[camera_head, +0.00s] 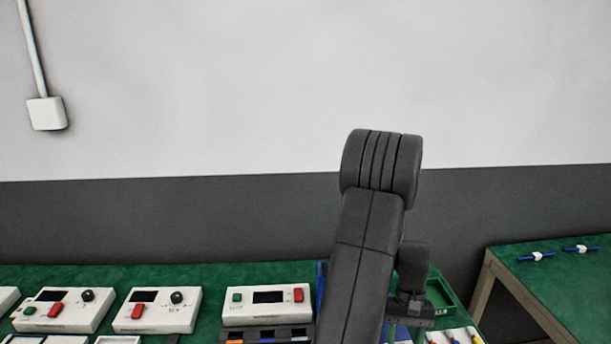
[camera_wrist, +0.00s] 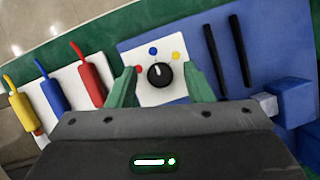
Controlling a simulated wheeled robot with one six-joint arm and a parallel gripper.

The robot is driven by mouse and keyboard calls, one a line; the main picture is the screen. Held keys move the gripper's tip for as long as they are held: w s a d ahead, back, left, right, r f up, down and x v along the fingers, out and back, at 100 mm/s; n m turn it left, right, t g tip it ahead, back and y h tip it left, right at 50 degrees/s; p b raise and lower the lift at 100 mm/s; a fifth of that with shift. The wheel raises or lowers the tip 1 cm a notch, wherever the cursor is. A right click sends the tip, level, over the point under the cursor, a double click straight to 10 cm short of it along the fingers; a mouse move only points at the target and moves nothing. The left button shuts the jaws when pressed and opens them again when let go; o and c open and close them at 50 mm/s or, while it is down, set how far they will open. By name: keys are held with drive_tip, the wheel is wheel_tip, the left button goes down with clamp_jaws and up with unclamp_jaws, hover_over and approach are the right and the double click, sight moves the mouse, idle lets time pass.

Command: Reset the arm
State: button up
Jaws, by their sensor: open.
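My arm stands up in the right half of the head view, bent at a high elbow, with its lower end reaching down over the green table (camera_head: 210,275). In the wrist view my gripper (camera_wrist: 163,88) is open, its two green fingers apart with nothing held between them. Behind the fingers is a white panel (camera_wrist: 145,92) with a black knob (camera_wrist: 160,74) and red, blue and yellow dots. The panel lies on a blue mat (camera_wrist: 195,40). I cannot tell how far the fingers are from the panel. The fingertips are hidden in the head view.
Several white control boxes (camera_head: 156,310) with red buttons line the table. In the wrist view, red, yellow and blue handled tools (camera_wrist: 90,85) lie left and two black rods (camera_wrist: 228,50) right. A second green table (camera_head: 560,280) stands at right, beyond a gap.

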drive_tip(key=shift+r, duration=0.1)
idle(0.3)
drive_tip(key=v, duration=1.3)
drive_tip(key=x, duration=1.3)
drive_tip(key=shift+s, duration=0.1)
drive_tip(key=shift+f+n, duration=0.2)
drive_tip(key=shift+n, duration=0.5)
drive_tip(key=n+h+b, duration=0.1)
drive_tip(key=n+h, duration=0.1)
drive_tip(key=n, duration=0.2)
drive_tip(key=shift+a+b, duration=0.2)
drive_tip(key=shift+b, duration=0.1)
drive_tip(key=n+h+b, duration=0.1)
drive_tip(key=n, duration=0.2)
drive_tip(key=n+t+h+b, duration=0.1)
drive_tip(key=n, duration=0.2)
drive_tip(key=shift+a+t, duration=0.1)
drive_tip(key=shift+t, duration=0.2)
drive_tip(key=v, duration=0.9)
drive_tip(key=shift+r+n+p, duration=0.35)
drive_tip(key=shift+r+n, duration=0.05)
drive_tip(key=shift+a, duration=0.15)
